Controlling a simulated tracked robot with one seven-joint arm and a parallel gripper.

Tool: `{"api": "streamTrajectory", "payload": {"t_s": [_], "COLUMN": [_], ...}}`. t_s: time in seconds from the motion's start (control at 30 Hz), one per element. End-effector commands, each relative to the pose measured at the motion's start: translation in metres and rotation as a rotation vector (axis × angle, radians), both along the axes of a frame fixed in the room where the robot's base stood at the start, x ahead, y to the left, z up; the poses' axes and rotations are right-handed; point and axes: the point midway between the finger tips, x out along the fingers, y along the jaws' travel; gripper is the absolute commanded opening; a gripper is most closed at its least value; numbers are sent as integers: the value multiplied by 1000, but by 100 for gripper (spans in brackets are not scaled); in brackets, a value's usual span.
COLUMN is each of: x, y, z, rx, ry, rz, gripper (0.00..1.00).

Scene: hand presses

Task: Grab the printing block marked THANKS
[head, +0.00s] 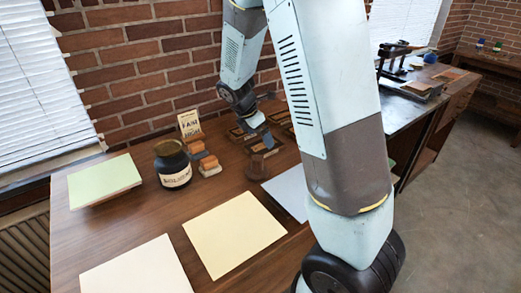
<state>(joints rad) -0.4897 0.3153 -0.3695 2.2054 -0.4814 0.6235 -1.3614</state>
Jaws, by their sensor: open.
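Several dark wooden printing blocks sit at the back of the wooden table (130,235), below the brick wall. One block (237,134) lies just left of my gripper (267,137), and others (280,118) lie to its right. The lettering on them is too small to read, so I cannot tell which is marked THANKS. My gripper points down over this group, small and partly hidden by its own wrist. It is open, and nothing shows held in it. I cannot tell whether it touches a block.
A dark labelled jar (172,165), orange-topped blocks (208,163), a small printed card (190,123) and a brown knobbed object (258,168) stand left and in front. Paper sheets (233,233) cover the front. My arm hides the table's right part. A press (393,60) stands beyond.

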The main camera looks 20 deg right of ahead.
Motion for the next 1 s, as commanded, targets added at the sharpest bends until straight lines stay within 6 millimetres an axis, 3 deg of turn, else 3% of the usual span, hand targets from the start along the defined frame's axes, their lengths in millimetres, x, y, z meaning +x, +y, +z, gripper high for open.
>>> {"api": "streamTrajectory", "payload": {"t_s": [0.17,0.5,0.87,1.0], "x": [1,8,9,9], "y": [-3,-16,-18,-18], "z": [-9,-45,-50,-50], "rx": [-1,-1,1,1], "ry": [2,3,0,0], "rz": [0,-1,0,0], "gripper": [100,100,100,87]}}
